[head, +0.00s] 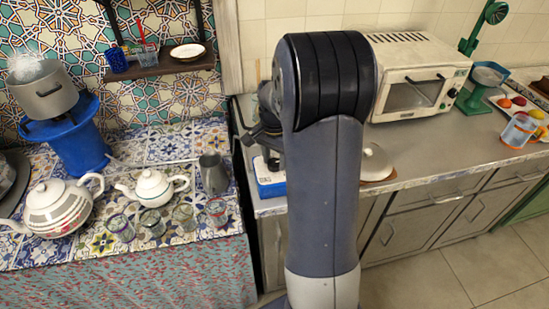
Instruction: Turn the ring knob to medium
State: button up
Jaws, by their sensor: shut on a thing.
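My arm stands upright across the middle of the head view and hides much of the counter behind it. Part of my dark gripper (264,138) shows left of the arm, low over the counter's left end. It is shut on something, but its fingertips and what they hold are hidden. A blue and white box-like thing (270,181) stands just below it at the counter edge; I cannot tell if it is the ring. I cannot make out the ring knob or its setting. A grey pot (44,90) sits on a blue stand (80,146) at the far left.
A white teapot (152,188), a larger patterned teapot (57,207), a grey jug (213,173) and several glasses stand on the tiled table (190,138). A white toaster oven (418,78) and a lidded dish (374,163) are right of my arm.

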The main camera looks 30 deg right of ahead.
aim_at(274, 162)
dwell(0.4)
jog(key=o, duration=1)
notch_tip(274, 162, up, 11)
jog(key=shift+c, duration=0.2)
